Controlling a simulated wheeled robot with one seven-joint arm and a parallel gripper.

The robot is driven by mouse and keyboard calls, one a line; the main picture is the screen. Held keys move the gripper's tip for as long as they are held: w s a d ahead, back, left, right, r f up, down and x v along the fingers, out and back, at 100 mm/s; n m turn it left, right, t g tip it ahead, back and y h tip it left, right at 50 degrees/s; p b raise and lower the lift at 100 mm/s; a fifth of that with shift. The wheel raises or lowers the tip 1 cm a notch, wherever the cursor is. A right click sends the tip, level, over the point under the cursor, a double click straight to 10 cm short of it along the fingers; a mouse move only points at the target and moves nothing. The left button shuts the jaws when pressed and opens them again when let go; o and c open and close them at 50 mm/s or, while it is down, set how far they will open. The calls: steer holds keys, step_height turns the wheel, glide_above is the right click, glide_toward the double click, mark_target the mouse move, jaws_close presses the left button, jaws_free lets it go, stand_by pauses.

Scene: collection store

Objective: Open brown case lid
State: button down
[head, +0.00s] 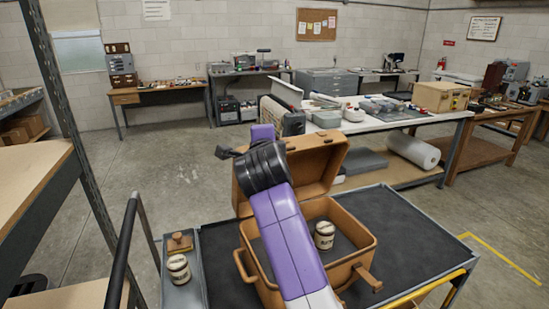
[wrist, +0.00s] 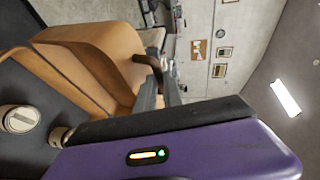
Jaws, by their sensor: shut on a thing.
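The brown case (head: 363,247) sits on the dark cart top. Its lid (head: 318,163) is raised at the back, tilted up away from the open body. A cream jar (head: 324,235) stands inside the case. In the wrist view the lid (wrist: 95,55) fills the upper left, with a small brown tab at its edge. My gripper (wrist: 165,88) is shut on the lid at that tab; the exact contact is partly hidden. In the head view my arm crosses the case and hides part of the lid and interior, and the fingertips are hidden.
The cart top (head: 415,230) is clear right of the case. A narrow grey tray (head: 187,294) at left holds a second jar (head: 178,268) and a wooden block (head: 180,242). A shelf rack (head: 75,150) stands close at left. A long white table (head: 400,118) stands behind.

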steer(key=shift+n+g, duration=0.3)
steer(key=shift+g, duration=0.6)
steer(key=w, duration=0.1)
steer(key=w+a+r, duration=0.1)
steer(key=w, duration=0.1)
steer(key=w+a+r+p, duration=0.1)
steer(key=w, duration=0.1)
steer(key=shift+w+r, duration=0.1)
steer(key=shift+w, duration=0.1)
steer(key=shift+w+a+g+h, duration=0.15)
steer(key=shift+w+a+g, duration=0.1)
steer(key=shift+w, duration=0.35)
steer(key=shift+w+a+g+h, duration=0.15)
steer(key=shift+w+a, duration=0.1)
steer(key=shift+w, duration=0.3)
steer(key=c, duration=1.6)
jaws_free()
steer(key=shift+o, duration=0.6)
steer(key=shift+f, duration=0.2)
steer(key=shift+v, duration=0.8)
steer(key=shift+b+v, duration=1)
steer(key=shift+v, duration=2.15)
